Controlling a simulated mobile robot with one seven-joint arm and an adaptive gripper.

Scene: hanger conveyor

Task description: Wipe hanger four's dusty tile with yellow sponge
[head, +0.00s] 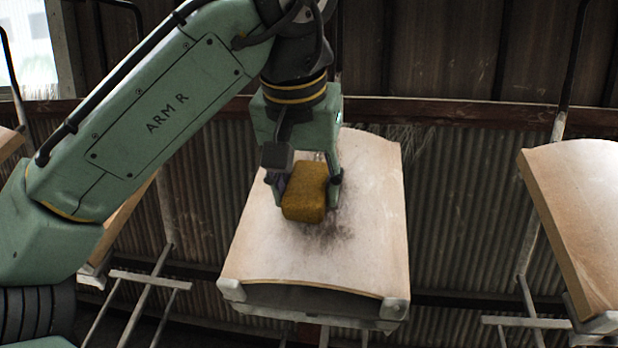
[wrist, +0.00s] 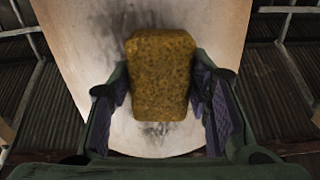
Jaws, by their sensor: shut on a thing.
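The yellow sponge (head: 306,192) is held between the fingers of my gripper (head: 304,184), which is shut on it. The sponge also fills the middle of the wrist view (wrist: 161,75), between the two finger pads (wrist: 165,95). A curved beige tile (head: 372,215) hangs tilted on a hanger frame behind the sponge. Dark dust smudges (head: 325,234) show on the tile below and around the sponge, and more dark dust shows above it in the wrist view (wrist: 135,17). The sponge is at or very close to the tile face; I cannot tell whether it touches.
Another tile (head: 572,215) hangs on a hanger at the right. A further tile (head: 128,222) is partly hidden behind my arm at the left. Metal hanger bars (head: 150,280) stand below. A corrugated wall (head: 450,200) is behind, with open gaps between the tiles.

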